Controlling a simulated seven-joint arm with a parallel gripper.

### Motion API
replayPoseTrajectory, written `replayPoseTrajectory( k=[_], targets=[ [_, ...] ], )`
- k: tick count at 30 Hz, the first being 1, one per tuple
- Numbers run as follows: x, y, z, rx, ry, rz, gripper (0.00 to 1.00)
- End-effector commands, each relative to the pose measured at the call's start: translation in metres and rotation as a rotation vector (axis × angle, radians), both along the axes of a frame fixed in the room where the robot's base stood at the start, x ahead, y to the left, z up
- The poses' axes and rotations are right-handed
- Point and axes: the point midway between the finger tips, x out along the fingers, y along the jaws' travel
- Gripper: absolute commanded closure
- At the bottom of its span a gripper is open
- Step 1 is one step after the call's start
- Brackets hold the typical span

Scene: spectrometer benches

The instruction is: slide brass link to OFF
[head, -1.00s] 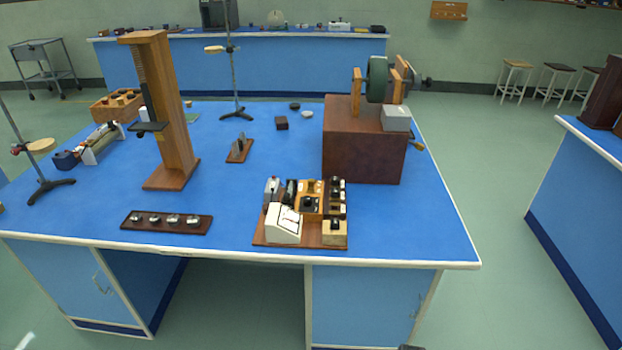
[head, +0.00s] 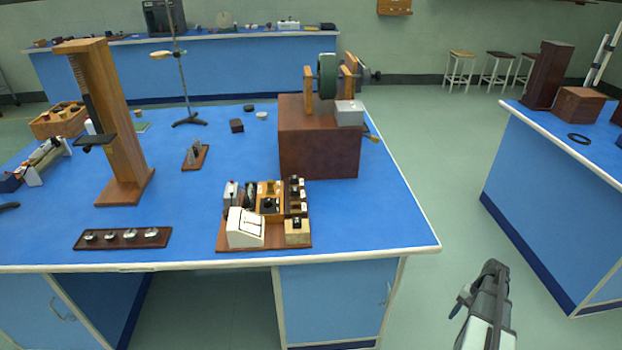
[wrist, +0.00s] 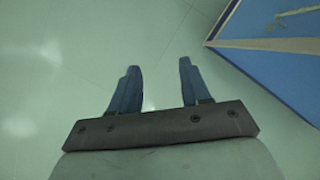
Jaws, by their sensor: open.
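A dark wooden strip (head: 123,238) with several shiny metal fittings lies near the front left edge of the blue bench. An instrument board (head: 222,247) stands to its right, carrying a white sloped meter (head: 245,228) and small wood and black blocks. The brass link is too small to pick out for certain on either one. My gripper (wrist: 159,68) is open and empty in the wrist view, above the pale green floor. In the head view my arm shows at the lower right, off the bench's front right corner and well apart from both boards.
A tall wooden stand (head: 110,130) rises behind the strip. A large brown box (head: 318,140) with a green coil (head: 327,76) stands behind the instrument board. Another blue bench (head: 535,190) is on the right. Open floor lies between the benches.

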Motion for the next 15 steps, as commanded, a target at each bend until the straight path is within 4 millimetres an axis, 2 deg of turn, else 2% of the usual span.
replayPoseTrajectory(
  k=[1, 6, 10, 15],
  targets=[
    [0.017, -0.013, 0.014, -0.009, -0.015, -0.002, 0.53],
    [0.067, -0.028, 0.065, -0.033, -0.052, 0.025, 0.53],
    [0.111, -0.026, 0.106, -0.051, -0.081, 0.065, 0.53],
    [0.169, -0.011, 0.165, -0.072, -0.119, 0.127, 0.53]
  ],
)
